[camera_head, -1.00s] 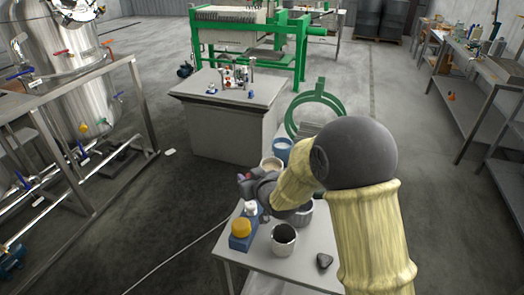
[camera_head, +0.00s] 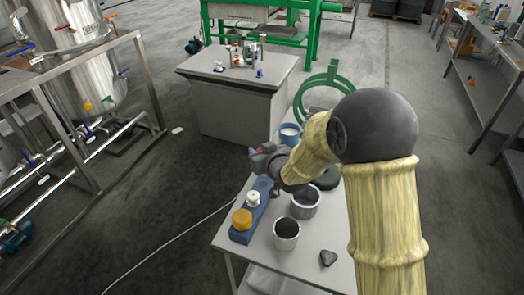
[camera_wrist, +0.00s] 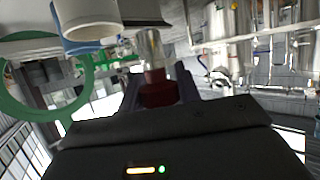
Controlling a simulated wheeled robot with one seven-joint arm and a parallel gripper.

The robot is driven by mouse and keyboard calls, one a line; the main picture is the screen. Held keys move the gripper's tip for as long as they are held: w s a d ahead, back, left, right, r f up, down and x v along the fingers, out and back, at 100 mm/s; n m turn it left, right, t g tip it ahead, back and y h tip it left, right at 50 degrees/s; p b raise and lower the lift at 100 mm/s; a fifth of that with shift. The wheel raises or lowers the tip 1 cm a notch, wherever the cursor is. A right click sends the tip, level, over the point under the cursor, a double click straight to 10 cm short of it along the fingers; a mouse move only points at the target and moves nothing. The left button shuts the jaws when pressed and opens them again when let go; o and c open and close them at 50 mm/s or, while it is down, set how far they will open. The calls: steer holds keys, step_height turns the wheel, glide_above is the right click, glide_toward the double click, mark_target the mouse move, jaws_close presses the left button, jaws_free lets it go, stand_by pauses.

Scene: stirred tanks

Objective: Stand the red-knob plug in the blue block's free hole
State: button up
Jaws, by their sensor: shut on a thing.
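In the wrist view, my gripper (camera_wrist: 157,90) is shut on the red knob (camera_wrist: 158,88) of the plug. The plug's shiny, pale shaft (camera_wrist: 150,48) points away from the jaws, toward the top of the picture. In the head view, my gripper (camera_head: 264,160) is just beyond the far end of the blue block (camera_head: 240,237). The plug cannot be made out clearly there. The block holds a yellow-knob plug (camera_head: 242,218) at its near end and a white-knob plug (camera_head: 253,198) in the middle. A dark spot, apparently the free hole, shows at its far end.
The block stands on a pale table (camera_head: 305,262). A white cup with dark contents (camera_head: 286,234), a grey pot (camera_head: 304,204) and a dark stone (camera_head: 328,258) stand right of it. A blue-white container (camera_head: 289,136) is behind.

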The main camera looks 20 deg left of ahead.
step_height(320, 180, down, 2)
steer(key=shift+w+d+b, duration=0.1)
steer(key=shift+w+b, duration=0.05)
steer(key=shift+b, duration=0.7)
steer(key=shift+s+a+f+b, duration=0.2)
steer(key=shift+s+f+b, duration=0.05)
steer(key=shift+f+b, duration=0.35)
steer(key=shift+w+d+f+b, duration=0.1)
steer(key=shift+d+f+b, duration=0.1)
steer(key=shift+f+b, duration=1.05)
steer(key=shift+b, duration=0.55)
steer(key=shift+f+b, duration=1.7)
steer(key=shift+f, duration=0.2)
steer(key=shift+r, duration=0.1)
steer(key=shift+r+p, duration=0.95)
steer(key=shift+r, duration=0.45)
steer(key=shift+b, duration=0.4)
stand_by(0.8)
